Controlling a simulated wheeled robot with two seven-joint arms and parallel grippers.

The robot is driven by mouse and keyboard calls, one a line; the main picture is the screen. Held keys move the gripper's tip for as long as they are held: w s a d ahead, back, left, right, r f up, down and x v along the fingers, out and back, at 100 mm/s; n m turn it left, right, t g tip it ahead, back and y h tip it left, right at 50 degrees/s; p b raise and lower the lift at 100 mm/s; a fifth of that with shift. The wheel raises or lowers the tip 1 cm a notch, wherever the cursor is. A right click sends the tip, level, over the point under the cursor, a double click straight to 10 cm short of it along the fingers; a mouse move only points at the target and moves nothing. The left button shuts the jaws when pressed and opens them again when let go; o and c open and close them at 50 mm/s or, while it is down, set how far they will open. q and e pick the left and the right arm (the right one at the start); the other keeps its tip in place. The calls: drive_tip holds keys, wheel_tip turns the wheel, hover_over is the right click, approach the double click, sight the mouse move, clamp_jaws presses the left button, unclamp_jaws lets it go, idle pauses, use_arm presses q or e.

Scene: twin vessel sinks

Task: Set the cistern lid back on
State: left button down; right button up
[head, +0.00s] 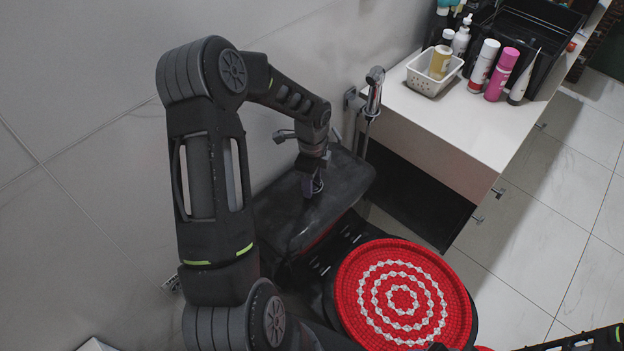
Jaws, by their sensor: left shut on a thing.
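The cistern lid (346,187) is a dark, glossy slab against the wall, in the middle of the head view. My left gripper (313,188) points down at the lid's top and is shut on the small metallic knob at its middle. The cistern below is mostly hidden by the lid and my arm. I cannot tell whether the lid rests fully on it. The toilet's round red cover (403,292) with white rings lies in front of the lid. My right gripper is not in view; only part of my right arm shows at the bottom right.
A white counter (450,125) stands to the right, with a white basket (432,76), several bottles and a black tray (530,38). A hand sprayer (374,90) hangs on the wall between lid and counter. Tiled floor (540,220) is open at the right.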

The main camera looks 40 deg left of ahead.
use_arm(q)
drive_tip(key=c, duration=0.8)
unclamp_jaws()
drive_tip(key=shift+r, duration=0.1)
drive_tip(key=shift+o, duration=1.4)
wheel_tip(320, 180, up, 8)
drive_tip(key=shift+f, duration=0.15)
